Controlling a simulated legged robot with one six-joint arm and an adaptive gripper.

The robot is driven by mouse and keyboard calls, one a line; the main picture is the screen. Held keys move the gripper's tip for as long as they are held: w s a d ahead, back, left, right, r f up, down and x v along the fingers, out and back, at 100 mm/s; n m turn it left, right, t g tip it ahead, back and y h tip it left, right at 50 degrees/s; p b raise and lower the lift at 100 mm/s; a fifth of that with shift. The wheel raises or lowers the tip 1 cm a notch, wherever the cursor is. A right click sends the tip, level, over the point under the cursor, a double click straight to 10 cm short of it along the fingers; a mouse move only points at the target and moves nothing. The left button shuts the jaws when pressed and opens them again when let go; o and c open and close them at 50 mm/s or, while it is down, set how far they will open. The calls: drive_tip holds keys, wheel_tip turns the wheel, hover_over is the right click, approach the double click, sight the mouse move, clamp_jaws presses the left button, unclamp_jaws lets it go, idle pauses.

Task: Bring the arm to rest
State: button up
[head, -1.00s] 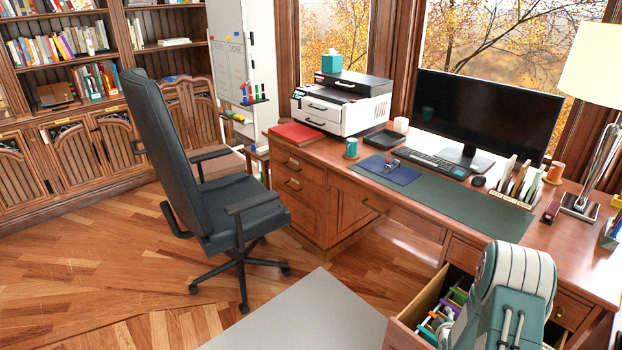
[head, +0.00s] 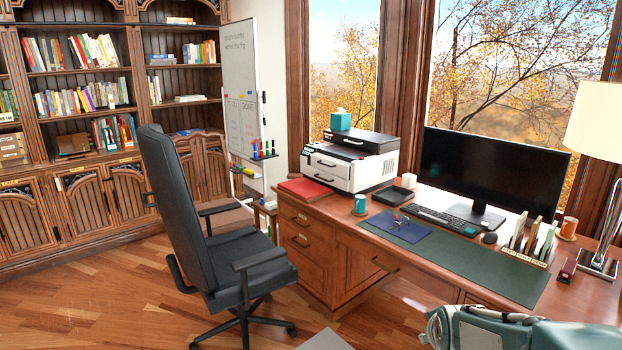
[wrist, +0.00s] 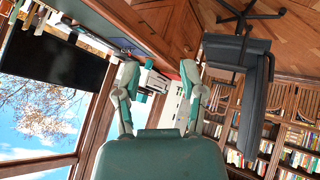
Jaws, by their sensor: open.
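My gripper (wrist: 159,72) shows in the wrist view with its two grey fingers spread apart. Nothing is held between them. The desk, printer and room appear beyond the fingers, turned on their side. In the head view my teal and white arm (head: 490,331) lies low across the bottom right corner, in front of the desk (head: 440,262). I cannot make out the fingers in the head view.
A black office chair (head: 183,205) stands left of the desk. The desk bears a printer (head: 347,167), a monitor (head: 487,172) and a lamp (head: 601,118). Bookshelves (head: 60,85) line the back left. Open wooden floor (head: 110,300) lies at the lower left.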

drive_tip(key=s+a+r+m+g, duration=0.1)
drive_tip(key=s+a+r, duration=0.1)
drive_tip(key=s, duration=0.5)
drive_tip(key=s+a+r+m+y, duration=0.1)
drive_tip(key=s+a+r, duration=0.1)
drive_tip(key=s+a, duration=0.2)
drive_tip(key=s+a+r+m+g, duration=0.1)
drive_tip(key=s+a+r, duration=0.2)
drive_tip(key=s, duration=0.7)
drive_tip(key=shift+s+a+m+g+y, duration=0.2)
drive_tip(key=shift+m+g+y, duration=0.1)
drive_tip(key=shift+y, duration=0.1)
drive_tip(key=shift+s+d, duration=0.1)
drive_tip(key=shift+d, duration=0.1)
